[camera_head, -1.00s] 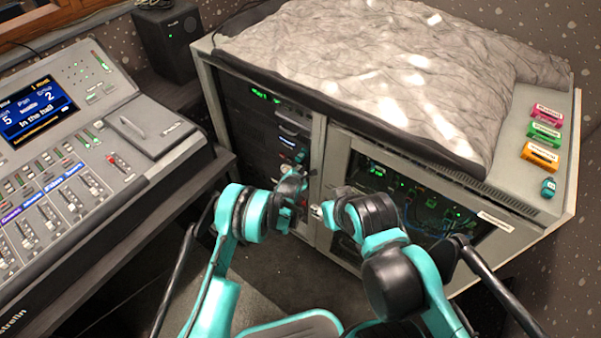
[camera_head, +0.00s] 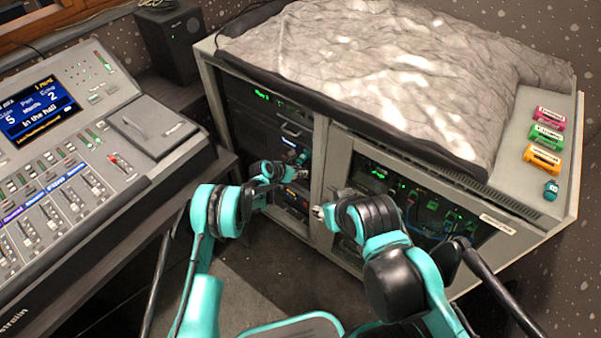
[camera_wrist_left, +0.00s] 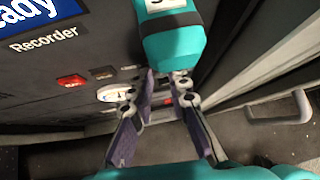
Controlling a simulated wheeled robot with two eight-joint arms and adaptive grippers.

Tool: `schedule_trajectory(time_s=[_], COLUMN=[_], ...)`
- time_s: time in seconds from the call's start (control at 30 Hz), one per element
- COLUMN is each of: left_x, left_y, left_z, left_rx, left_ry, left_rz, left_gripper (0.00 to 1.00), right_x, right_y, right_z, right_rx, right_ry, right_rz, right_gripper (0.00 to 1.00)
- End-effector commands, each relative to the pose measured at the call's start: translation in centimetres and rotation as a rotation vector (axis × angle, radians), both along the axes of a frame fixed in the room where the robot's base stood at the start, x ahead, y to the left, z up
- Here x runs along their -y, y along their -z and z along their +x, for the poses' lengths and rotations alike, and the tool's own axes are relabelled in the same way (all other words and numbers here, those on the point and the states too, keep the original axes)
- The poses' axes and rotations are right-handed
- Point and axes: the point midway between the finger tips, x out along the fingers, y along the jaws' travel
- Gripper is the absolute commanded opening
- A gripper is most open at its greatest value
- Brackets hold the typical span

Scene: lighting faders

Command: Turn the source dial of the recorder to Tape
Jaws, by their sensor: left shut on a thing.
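The recorder sits in the open left bay of the cabinet, and its blue screen (camera_head: 288,143) shows small in the head view. In the left wrist view its panel (camera_wrist_left: 50,70) bears the word "Recorder". A teal knob-like piece (camera_wrist_left: 172,45), apparently the source dial, stands out at the top, its white mark cut off by the frame. My left gripper (camera_head: 300,173) is at the rack front. In the left wrist view its fingers (camera_wrist_left: 167,78) close on the teal piece's near end. The dial's setting cannot be read. My right gripper (camera_head: 320,212) is before the cabinet's right door; its jaws are unclear.
The panel also has a red button (camera_wrist_left: 72,81) and a round white gauge (camera_wrist_left: 112,93). A door handle (camera_wrist_left: 280,108) is at right. The mixing desk (camera_head: 60,170) stands left. Coloured labelled blocks (camera_head: 542,159) lie on the cabinet top beside a grey cushion (camera_head: 380,60).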

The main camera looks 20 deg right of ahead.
Motion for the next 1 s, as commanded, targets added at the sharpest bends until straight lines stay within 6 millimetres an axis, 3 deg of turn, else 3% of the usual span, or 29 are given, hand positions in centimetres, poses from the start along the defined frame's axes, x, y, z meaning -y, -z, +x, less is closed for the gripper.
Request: schedule_trajectory(time_s=[0.37,0.9,0.93,1.0], left_x=[-0.16,-0.18,-0.18,-0.19], left_y=[0.11,0.11,0.11,0.11], left_z=[0.26,0.28,0.28,0.27], left_rx=[-0.123,-0.141,-0.141,-0.141], left_ry=[-0.001,-0.001,-0.001,-0.001], left_rz=[-0.097,-0.110,-0.110,-0.110], left_gripper=[0.00,0.00,0.24,0.38], right_x=[0.00,0.00,0.00,0.00], right_y=[0.00,0.00,0.00,0.00], right_z=[0.00,0.00,0.00,0.00], right_rx=[0.000,0.000,0.000,0.000], right_ry=[0.000,0.000,0.000,0.000], right_rz=[0.000,0.000,0.000,0.000], right_gripper=[0.40,0.40,0.40,0.40])
